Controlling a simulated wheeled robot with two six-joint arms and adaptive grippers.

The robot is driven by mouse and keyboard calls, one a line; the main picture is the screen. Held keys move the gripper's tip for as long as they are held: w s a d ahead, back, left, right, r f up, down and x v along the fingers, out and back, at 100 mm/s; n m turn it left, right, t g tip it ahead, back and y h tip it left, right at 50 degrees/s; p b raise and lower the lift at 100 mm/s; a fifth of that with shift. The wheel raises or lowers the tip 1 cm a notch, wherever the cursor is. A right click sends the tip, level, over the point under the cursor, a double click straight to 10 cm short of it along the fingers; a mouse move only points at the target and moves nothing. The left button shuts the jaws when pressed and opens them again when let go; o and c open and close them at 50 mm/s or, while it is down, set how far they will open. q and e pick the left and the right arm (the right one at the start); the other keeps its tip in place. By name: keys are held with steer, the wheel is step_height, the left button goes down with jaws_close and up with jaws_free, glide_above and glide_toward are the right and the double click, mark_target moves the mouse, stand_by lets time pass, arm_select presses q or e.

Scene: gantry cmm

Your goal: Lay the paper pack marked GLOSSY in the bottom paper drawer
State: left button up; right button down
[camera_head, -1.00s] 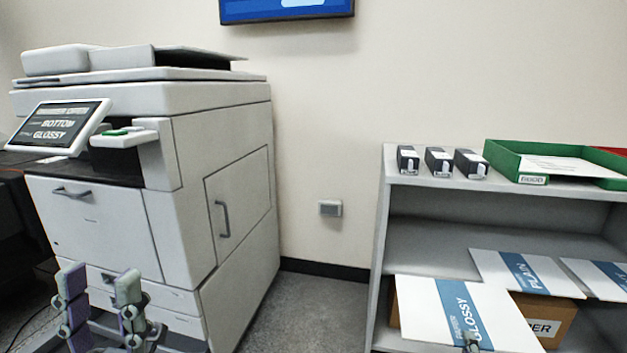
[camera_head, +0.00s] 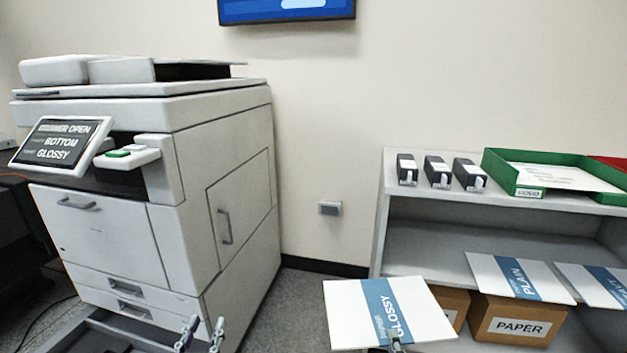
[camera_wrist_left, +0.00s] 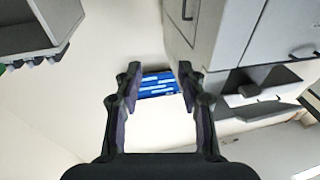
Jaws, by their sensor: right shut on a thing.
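The white paper pack marked GLOSSY (camera_head: 352,312), with a blue band, is held out in front of the shelf. My right gripper (camera_head: 396,345) is shut on its near edge, mostly cut off by the frame's bottom. The bottom paper drawer (camera_head: 78,338) stands pulled out low at the front of the printer (camera_head: 230,135), partly out of frame. My left gripper (camera_head: 204,328) is open and empty by the printer's lower right corner. Its spread fingers also show in the left wrist view (camera_wrist_left: 158,75).
The printer screen (camera_head: 58,143) reads OPEN, BOTTOM and GLOSSY. Black cartridges (camera_head: 437,172) and a green tray (camera_head: 515,180) stand on top. Floor shows between printer and shelf.

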arm_select(q)
steer(key=s+a+f+g+y+p, duration=0.15)
steer(key=s+f+g+p, duration=0.3)
steer(key=f+p, duration=0.55)
steer(key=s+a+f+g+p, duration=0.25)
steer(key=f+g+p, duration=0.25)
steer(key=f+p, duration=0.4)
steer(key=s+f+g+p, duration=0.2)
steer(key=s+p, duration=0.3)
steer(key=s, duration=0.5)
steer(key=s+a+f+g+p, duration=0.1)
steer(key=s+g+p, duration=0.3)
steer(key=s, duration=0.6)
steer(key=s+a+f+g+p, duration=0.1)
steer(key=s+f+g+p, duration=0.1)
steer(key=s+p, duration=0.4)
steer(key=s+g, duration=0.1)
steer(key=s, duration=0.3)
steer(key=shift+a+f+p, duration=0.25)
steer(key=shift+f+p, duration=0.05)
